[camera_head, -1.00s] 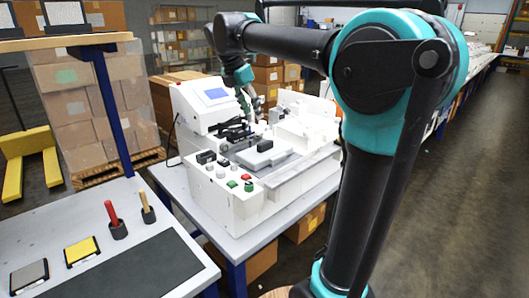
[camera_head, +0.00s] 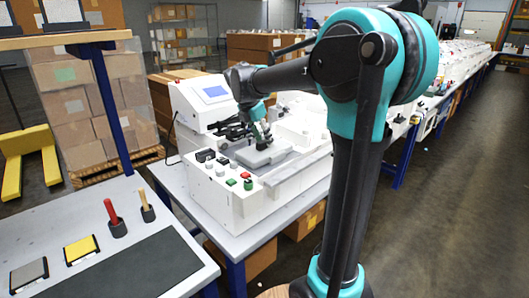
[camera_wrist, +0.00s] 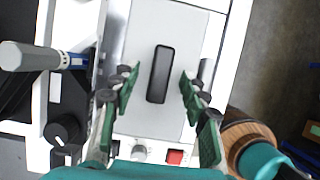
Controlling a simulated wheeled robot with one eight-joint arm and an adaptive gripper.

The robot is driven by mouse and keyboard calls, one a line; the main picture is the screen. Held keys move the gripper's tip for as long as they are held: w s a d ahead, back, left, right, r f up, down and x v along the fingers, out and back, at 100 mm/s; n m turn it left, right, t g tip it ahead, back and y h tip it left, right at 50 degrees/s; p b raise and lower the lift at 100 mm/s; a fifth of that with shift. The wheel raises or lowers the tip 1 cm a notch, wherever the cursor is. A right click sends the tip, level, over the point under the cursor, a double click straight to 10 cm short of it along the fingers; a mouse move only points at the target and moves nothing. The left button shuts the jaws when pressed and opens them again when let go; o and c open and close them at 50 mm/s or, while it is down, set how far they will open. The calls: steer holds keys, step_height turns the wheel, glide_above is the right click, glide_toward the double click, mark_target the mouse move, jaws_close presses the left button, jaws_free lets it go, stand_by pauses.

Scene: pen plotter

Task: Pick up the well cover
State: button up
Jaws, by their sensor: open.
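The well cover (camera_wrist: 176,42) is a light grey plate with a dark raised handle (camera_wrist: 160,75) in its middle. In the head view the well cover (camera_head: 262,155) lies on the white pen plotter (camera_head: 240,206). My gripper (camera_wrist: 158,85) is open in the wrist view, with one green-padded finger on each side of the handle and a gap on both sides. In the head view my gripper (camera_head: 262,138) is just above the cover, and the handle is mostly hidden behind it.
A grey-tipped pen holder (camera_wrist: 30,56) and a black knob (camera_wrist: 62,128) are left of the cover. A red button (camera_wrist: 174,157) is near the cover's lower edge. A display unit (camera_head: 205,100) stands behind the plotter. A side table (camera_head: 140,230) is at front left.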

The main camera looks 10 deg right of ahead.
steer(key=shift+w+d+f, duration=0.1)
steer(key=shift+f, duration=0.25)
jaws_close()
